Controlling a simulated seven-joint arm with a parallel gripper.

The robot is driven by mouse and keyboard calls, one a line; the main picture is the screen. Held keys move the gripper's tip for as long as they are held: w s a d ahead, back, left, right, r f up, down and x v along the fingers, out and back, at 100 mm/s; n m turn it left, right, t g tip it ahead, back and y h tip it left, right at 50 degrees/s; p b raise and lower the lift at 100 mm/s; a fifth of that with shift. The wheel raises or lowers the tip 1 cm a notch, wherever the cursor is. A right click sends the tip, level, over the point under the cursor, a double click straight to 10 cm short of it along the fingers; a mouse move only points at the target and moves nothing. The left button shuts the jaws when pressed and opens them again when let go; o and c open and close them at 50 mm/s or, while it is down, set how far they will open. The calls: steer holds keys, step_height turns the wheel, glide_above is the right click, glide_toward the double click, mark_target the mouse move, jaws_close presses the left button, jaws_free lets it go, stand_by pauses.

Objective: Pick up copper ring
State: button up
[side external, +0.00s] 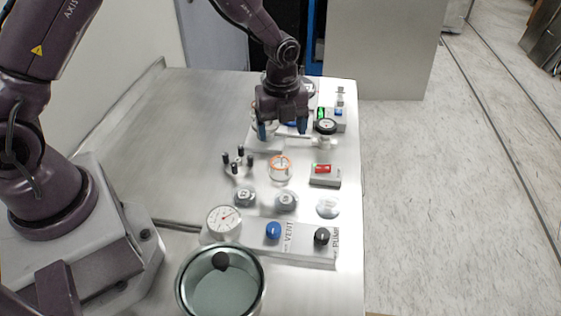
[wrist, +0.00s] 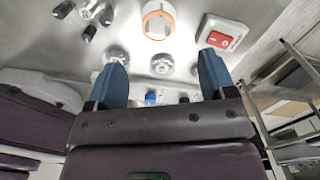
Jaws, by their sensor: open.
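The copper ring (side external: 272,162) sits on a pale, round holder (side external: 281,175) near the middle of the metal table. In the wrist view the ring (wrist: 157,39) shows at the top centre, beyond the fingertips. My gripper (side external: 282,129) has two blue fingers spread apart with nothing between them. It is above the table, farther back than the ring and apart from it. In the wrist view the fingers of my gripper (wrist: 162,57) stand wide apart.
A red switch box (side external: 324,175) is right of the ring, and a stand with several black-tipped posts (side external: 237,162) is left. Nearer are round grey fittings (side external: 286,201), a dial gauge (side external: 223,219), a knob panel (side external: 300,242) and a glass-topped chamber (side external: 221,292). The table's left side is clear.

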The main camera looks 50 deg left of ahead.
mark_target(281, 157)
steer(key=shift+s+f, duration=0.2)
steer(key=shift+f, duration=3.65)
steer(key=shift+f, duration=0.25)
steer(key=shift+d, duration=0.1)
steer(key=c, duration=0.9)
